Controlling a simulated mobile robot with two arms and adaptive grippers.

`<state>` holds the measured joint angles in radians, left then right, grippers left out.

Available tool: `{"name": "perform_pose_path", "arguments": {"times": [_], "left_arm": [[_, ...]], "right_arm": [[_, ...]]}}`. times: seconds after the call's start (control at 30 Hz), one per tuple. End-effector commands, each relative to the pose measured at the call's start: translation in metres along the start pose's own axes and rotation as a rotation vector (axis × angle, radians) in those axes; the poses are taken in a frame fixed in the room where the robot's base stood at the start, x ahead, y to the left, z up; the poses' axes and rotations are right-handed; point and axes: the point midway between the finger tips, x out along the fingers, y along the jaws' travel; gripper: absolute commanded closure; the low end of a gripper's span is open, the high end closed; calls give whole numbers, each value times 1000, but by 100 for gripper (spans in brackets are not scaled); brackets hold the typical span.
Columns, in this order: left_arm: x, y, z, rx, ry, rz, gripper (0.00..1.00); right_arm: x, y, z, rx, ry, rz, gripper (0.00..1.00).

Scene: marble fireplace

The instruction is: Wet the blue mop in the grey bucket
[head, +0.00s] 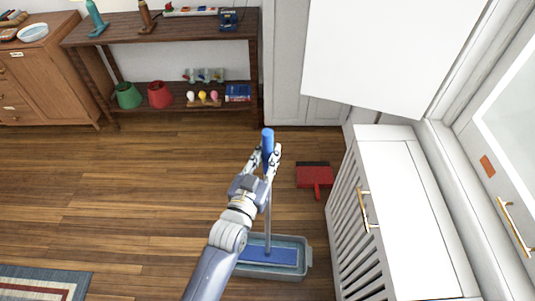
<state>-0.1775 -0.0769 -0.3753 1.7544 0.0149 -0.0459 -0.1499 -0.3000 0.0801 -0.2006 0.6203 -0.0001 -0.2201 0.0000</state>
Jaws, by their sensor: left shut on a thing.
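My left gripper (266,160) is shut on the blue handle end of the mop (267,140). The mop's grey pole runs down from the gripper, partly behind my arm. Its flat blue head (270,255) lies within the outline of the grey bucket (305,262), a low rectangular tub on the wooden floor. Whether the head touches the bucket's bottom or any water, I cannot tell. My arm covers the bucket's left part. My right gripper is not in view.
A red dustpan (313,176) lies on the floor right of the mop. A white slatted cabinet (398,190) stands at the right. A dark wooden shelf (190,103) with a green bucket (128,95) and a red bucket (159,94) stands at the back. Open floor lies left.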

Motion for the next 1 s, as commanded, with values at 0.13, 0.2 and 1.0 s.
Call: {"name": "perform_pose_path", "arguments": {"times": [0.13,0.2,1.0], "left_arm": [[0,0,-26,0,6,0,100],[0,0,-34,1,6,0,100],[0,0,-127,1,6,0,100]], "right_arm": [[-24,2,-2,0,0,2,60],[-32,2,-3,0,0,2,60],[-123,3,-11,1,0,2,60]]}}
